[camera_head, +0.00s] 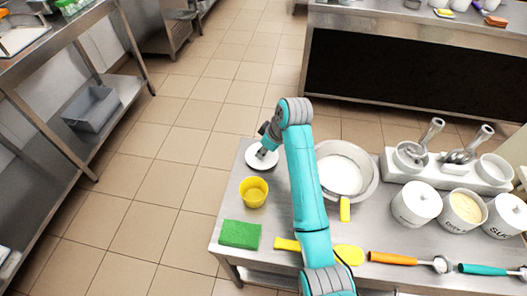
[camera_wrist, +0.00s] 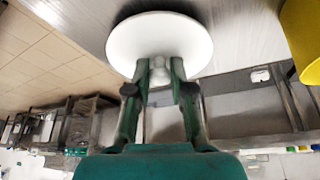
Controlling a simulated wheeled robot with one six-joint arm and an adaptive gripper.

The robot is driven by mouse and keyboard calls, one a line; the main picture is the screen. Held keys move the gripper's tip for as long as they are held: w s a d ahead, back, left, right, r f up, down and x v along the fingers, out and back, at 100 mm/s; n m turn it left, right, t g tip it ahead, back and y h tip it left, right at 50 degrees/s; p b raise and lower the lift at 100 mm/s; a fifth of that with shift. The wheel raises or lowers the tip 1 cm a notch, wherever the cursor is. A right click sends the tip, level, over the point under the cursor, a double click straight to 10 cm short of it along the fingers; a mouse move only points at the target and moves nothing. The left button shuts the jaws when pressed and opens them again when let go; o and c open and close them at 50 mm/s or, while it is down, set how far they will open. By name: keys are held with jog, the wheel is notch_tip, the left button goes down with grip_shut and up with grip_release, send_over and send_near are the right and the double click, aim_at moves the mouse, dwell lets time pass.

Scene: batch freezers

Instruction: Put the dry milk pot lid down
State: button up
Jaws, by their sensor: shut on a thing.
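The white round lid (camera_head: 254,162) is at the far left corner of the steel table, behind the yellow cup. My gripper (camera_head: 263,152) is shut on its knob. In the wrist view the lid (camera_wrist: 160,35) spreads beyond my fingertips (camera_wrist: 160,72), with the knob between them. The lid looks close to the tabletop, but I cannot tell whether it touches. The dry milk pot (camera_head: 462,222) stands open on the right side of the table, with cream powder showing inside.
A yellow cup (camera_head: 253,192) and a green sponge (camera_head: 240,234) stand near the lid. A large pan (camera_head: 366,181) is right of my arm. Lidded white pots (camera_head: 414,207) flank the dry milk pot. Scoops with orange (camera_head: 390,258) and teal handles lie in front.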

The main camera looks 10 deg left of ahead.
jog(key=shift+f, duration=0.5)
jog(key=o, duration=0.8)
jog(key=shift+f, duration=0.1)
jog(key=shift+c, duration=0.2)
